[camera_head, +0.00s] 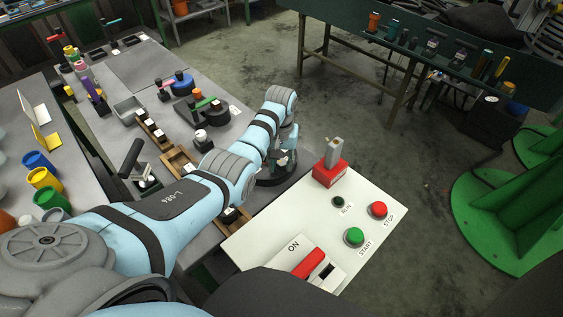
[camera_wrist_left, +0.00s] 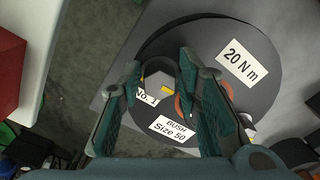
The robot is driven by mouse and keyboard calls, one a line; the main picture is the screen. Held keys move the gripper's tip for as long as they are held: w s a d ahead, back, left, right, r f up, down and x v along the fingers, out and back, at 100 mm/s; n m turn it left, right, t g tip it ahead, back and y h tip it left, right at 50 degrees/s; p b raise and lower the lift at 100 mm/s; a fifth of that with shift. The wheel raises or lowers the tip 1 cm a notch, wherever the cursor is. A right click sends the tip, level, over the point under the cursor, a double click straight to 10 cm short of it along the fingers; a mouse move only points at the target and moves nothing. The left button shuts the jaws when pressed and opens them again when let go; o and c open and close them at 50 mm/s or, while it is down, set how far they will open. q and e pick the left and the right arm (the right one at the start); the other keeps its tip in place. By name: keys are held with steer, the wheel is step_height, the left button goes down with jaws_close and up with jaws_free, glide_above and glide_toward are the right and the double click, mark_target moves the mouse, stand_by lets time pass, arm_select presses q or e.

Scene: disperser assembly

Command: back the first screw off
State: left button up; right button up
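A round dark disperser part (camera_wrist_left: 265,95) lies on the grey bench, with white labels reading "20 N m", "BUSH Size 50" and "No. 1". A grey hex screw head (camera_wrist_left: 161,76) stands beside the "No. 1" label. In the left wrist view my left gripper (camera_wrist_left: 158,66) is open, with one finger on each side of this screw and visible gaps. In the head view the left gripper (camera_head: 287,153) is over the disc (camera_head: 277,180) and partly hides it. An orange ring (camera_wrist_left: 182,104) shows partly behind the right-hand finger. My right gripper is not in view.
A white control panel (camera_head: 290,225) with a red START/STOP-side block (camera_head: 330,173), green button (camera_head: 354,237) and red button (camera_head: 378,209) stands close beside the disc. Wooden trays (camera_head: 180,160) and a black-handled tool (camera_head: 133,160) stand to the left.

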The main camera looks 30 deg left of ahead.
arm_select(q)
jaws_close()
steer(key=shift+r+n, duration=0.1)
steer(key=shift+n, duration=0.2)
steer(key=shift+d+n+p, duration=0.1)
steer(key=shift+n+p, duration=0.85)
steer(key=shift+n, duration=0.15)
steer(key=n+p, duration=0.1)
steer(key=n, duration=0.1)
steer(key=shift+w+d+n, duration=0.1)
steer(key=shift+w+n, duration=0.05)
steer(key=shift+n, duration=0.15)
steer(key=n, duration=0.4)
steer(key=shift+w+n, duration=0.15)
steer(key=shift+n, duration=0.15)
steer(key=n, duration=0.4)
steer(key=shift+w+n, duration=0.15)
steer(key=shift+n, duration=0.25)
